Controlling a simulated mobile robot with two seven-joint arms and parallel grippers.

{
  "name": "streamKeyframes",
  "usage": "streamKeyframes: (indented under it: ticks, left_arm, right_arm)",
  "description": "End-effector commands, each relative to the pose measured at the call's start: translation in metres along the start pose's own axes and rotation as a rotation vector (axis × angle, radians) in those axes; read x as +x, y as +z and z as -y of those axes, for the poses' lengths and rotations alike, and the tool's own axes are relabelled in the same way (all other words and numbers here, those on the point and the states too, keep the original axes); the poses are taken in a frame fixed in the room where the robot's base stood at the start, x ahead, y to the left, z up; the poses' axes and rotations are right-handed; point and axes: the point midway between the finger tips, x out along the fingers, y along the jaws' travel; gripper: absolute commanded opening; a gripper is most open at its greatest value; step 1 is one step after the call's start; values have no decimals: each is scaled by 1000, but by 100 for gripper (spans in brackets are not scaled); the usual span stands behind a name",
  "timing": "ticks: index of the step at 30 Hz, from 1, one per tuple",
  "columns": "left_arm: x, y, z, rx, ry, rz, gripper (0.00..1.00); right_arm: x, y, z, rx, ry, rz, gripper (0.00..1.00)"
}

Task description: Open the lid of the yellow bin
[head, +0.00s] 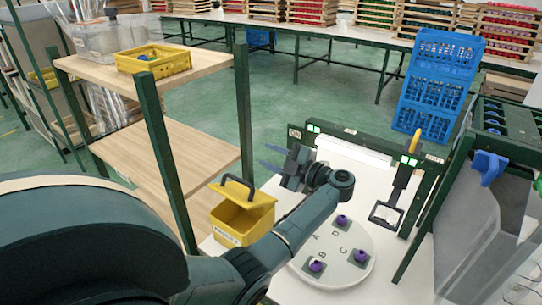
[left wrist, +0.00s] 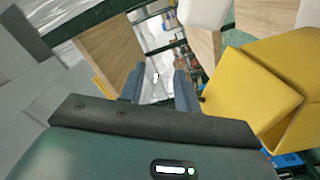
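The yellow bin (head: 228,224) stands on the white table at the lower left of the head view, a label on its front. Its yellow lid (head: 254,201), with a black handle (head: 237,183), looks tilted up from the bin's front rim, partly open. In the left wrist view, the lid (left wrist: 245,90) fills the right side, beside the fingers. My left gripper (head: 272,157) is open and empty, above and right of the bin, fingers pointing left. Its two fingers stand apart in the left wrist view (left wrist: 158,88). It does not touch the lid. My right gripper is not in view.
A wooden shelf (head: 165,150) with dark green posts stands close left of the bin. A yellow basket (head: 153,59) sits on its top board. A round white tray (head: 332,277) with several purple-topped pieces lies right of the bin. Blue crates (head: 436,83) stand behind.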

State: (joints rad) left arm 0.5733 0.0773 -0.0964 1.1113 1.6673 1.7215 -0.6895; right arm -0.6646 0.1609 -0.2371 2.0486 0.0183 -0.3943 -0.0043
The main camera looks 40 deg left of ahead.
Motion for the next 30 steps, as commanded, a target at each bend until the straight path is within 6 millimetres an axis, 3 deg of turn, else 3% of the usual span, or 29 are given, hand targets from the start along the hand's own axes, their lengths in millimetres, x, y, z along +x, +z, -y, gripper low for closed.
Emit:
streamKeyframes:
  ticks: [6, 12, 18, 30]
  left_arm:
    - [-38, 2, 3, -1, -3, 5, 33]
    - [-83, 2, 2, -1, -3, 5, 33]
    - [-115, 1, 1, -1, -2, 2, 33]
    - [-128, -1, -1, -2, 0, -2, 33]
  right_arm:
    - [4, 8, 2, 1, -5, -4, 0]
    - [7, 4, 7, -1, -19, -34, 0]
    - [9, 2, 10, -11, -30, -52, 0]
    - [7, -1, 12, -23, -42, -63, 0]
